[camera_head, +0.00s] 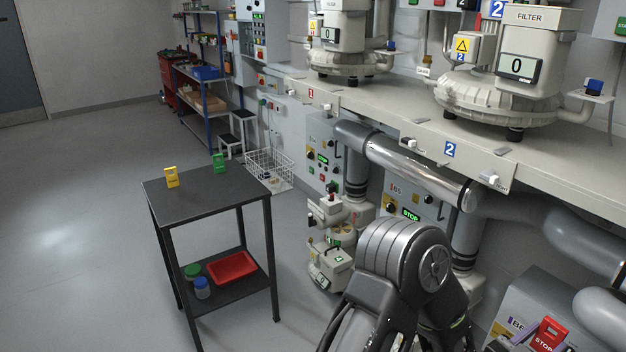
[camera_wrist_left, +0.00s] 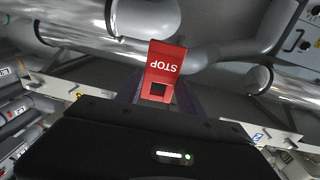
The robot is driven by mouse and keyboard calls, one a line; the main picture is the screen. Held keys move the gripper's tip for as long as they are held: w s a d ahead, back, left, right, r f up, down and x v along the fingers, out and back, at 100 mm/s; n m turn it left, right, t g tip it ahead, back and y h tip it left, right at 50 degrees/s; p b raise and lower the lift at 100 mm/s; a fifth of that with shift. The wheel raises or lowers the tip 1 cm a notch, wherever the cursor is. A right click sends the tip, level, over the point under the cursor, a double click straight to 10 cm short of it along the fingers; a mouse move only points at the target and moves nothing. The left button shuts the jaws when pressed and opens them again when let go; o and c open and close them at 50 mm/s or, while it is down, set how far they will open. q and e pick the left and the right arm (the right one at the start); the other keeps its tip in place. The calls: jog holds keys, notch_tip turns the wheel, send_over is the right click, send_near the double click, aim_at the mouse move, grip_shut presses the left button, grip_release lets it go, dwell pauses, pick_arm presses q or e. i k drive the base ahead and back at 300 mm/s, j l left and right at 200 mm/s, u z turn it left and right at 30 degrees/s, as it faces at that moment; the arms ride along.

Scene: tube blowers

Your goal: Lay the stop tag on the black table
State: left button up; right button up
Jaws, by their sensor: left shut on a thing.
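The red stop tag (camera_head: 549,335), with white STOP lettering, is at the lower right of the head view, held clear of the table. In the left wrist view the stop tag (camera_wrist_left: 165,62) shows upside down between the dark fingers. My left gripper (camera_head: 527,337) is shut on it; it also shows in the wrist view (camera_wrist_left: 157,95). The black table (camera_head: 212,196) stands at left, well away from the gripper. My right gripper is not in view.
A yellow tag (camera_head: 171,177) and a green tag (camera_head: 219,162) stand along the table's far side; its top is otherwise bare. The lower shelf holds a red tray (camera_head: 232,267) and small jars. A bench with blowers (camera_head: 512,90) and pipes lines the right.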

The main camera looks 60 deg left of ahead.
aim_at(211, 198)
jog(key=u, duration=1.75)
jog(key=i+u, duration=0.15)
jog(key=i, duration=1.7)
